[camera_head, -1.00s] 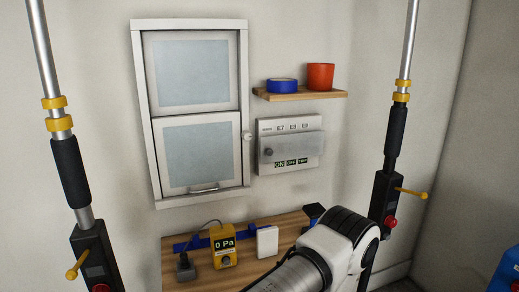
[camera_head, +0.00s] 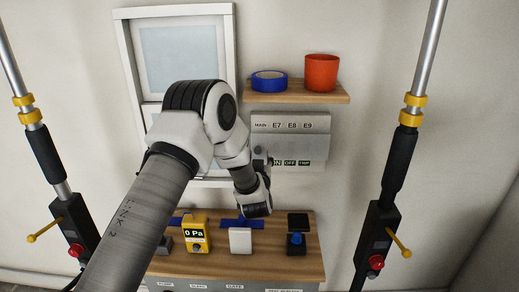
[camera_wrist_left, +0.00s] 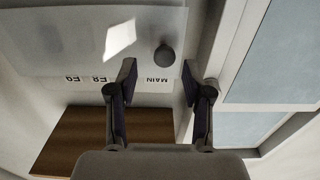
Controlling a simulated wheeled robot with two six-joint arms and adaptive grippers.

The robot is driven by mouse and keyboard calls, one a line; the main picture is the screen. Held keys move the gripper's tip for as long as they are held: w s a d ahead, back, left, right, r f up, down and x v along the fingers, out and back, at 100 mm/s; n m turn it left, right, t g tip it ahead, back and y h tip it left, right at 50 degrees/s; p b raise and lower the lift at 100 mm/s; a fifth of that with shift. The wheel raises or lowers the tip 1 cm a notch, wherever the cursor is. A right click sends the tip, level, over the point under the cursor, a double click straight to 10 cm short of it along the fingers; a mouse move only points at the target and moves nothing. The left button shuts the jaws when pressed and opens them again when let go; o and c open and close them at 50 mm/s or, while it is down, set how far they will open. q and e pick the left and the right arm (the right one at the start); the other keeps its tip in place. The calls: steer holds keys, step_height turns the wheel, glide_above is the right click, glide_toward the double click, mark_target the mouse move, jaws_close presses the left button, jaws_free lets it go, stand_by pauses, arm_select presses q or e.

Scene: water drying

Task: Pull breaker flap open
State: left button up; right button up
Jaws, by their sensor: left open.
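The grey breaker panel (camera_head: 318,122) hangs on the wall under the shelf, with labels MAIN, E7, E8 and E9 along its top. Its translucent flap (camera_head: 300,147) lies down over the panel front, looking shut. In the left wrist view the flap (camera_wrist_left: 75,42) appears upside down with a round dark knob (camera_wrist_left: 165,57). My left gripper (camera_wrist_left: 156,78) is open and empty, its fingertips on either side of the line to the knob. In the head view my left arm hides the panel's left part, and the fingertips are hard to make out. My right gripper is not in view.
A shelf (camera_head: 300,97) above holds blue tape (camera_head: 269,80) and a red cup (camera_head: 322,72). A wooden bench (camera_head: 292,262) below carries a yellow gauge (camera_head: 195,236), a white block (camera_head: 240,241) and a blue-and-black device (camera_head: 297,241). A window (camera_head: 123,60) is at left.

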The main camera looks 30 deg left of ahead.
arm_select(q)
steer(key=shift+w+a, duration=0.8)
steer(key=shift+a, duration=0.3)
steer(key=shift+d, duration=0.2)
steer(key=shift+w+d, duration=0.15)
steer(key=c, duration=0.5)
jaws_close()
